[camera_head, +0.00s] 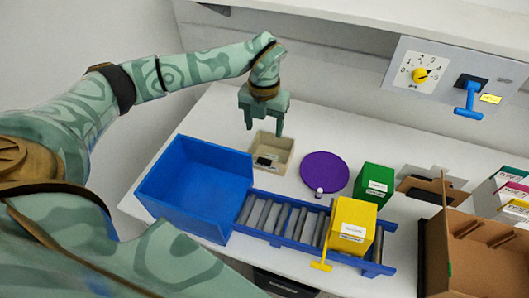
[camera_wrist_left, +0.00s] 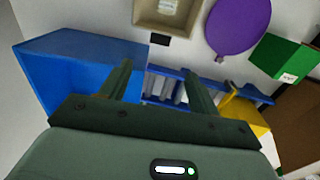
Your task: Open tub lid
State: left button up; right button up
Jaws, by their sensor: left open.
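A purple round lid-like disc (camera_head: 324,172) lies on the white table, with a small pale knob (camera_head: 319,192) at its near edge. It also shows at the upper right of the left wrist view (camera_wrist_left: 238,25). Whether a tub is under it I cannot tell. My left gripper (camera_head: 264,130) is open and empty, pointing down above a small beige tray, to the left of the disc. In the left wrist view its two fingers (camera_wrist_left: 157,70) are spread with nothing between them. My right gripper is not in view.
A beige tray (camera_head: 286,144) holds a dark item. A large blue bin (camera_head: 190,190) adjoins a roller conveyor (camera_head: 283,220). A yellow box (camera_head: 352,225), green box (camera_head: 373,183) and brown carton (camera_head: 470,262) stand to the right. A switch panel (camera_head: 440,72) is on the wall.

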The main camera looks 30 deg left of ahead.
aim_at(264, 161)
pick_arm(q)
notch_tip(264, 161, down, 12)
jog(key=shift+b, duration=1)
jog(key=shift+f, duration=0.55)
jog(key=c, duration=1.3)
grip_shut()
